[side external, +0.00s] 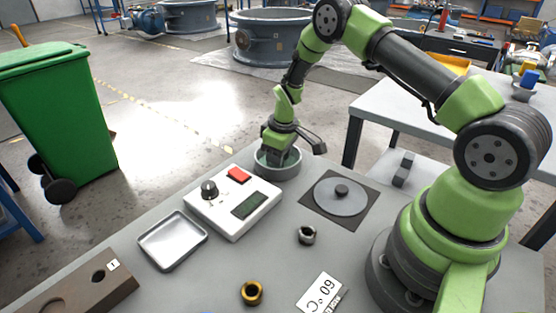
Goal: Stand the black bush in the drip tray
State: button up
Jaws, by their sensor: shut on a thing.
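My gripper (274,155) points down into a round grey bath (278,174) at the back of the bench, behind the white control box. Its jaws are shut, with their tips inside the rim. The thing between them, which I take to be the black bush, is mostly hidden by the jaws and the rim. The drip tray (172,241) is a shallow silver rectangular tray, lying empty to the left of the control box. My gripper is apart from it, to the right and farther back.
The white control box (233,202), with a black knob and red switch, stands between bath and tray. A grey knobbed disc (341,196) lies on a dark square. A steel bush (307,235), brass bush (252,292), 60 °C card (320,292) and brown holed block (80,290) are nearer.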

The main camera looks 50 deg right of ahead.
notch_tip(320, 180, up, 10)
send_over(172, 240)
jog(key=f, duration=0.9)
jog(key=shift+s+f, duration=0.15)
jog(key=shift+s, duration=0.05)
jog(key=shift+f, duration=0.2)
jog(key=shift+f, duration=0.15)
jog(key=o, duration=1)
jog(key=shift+c, duration=0.2)
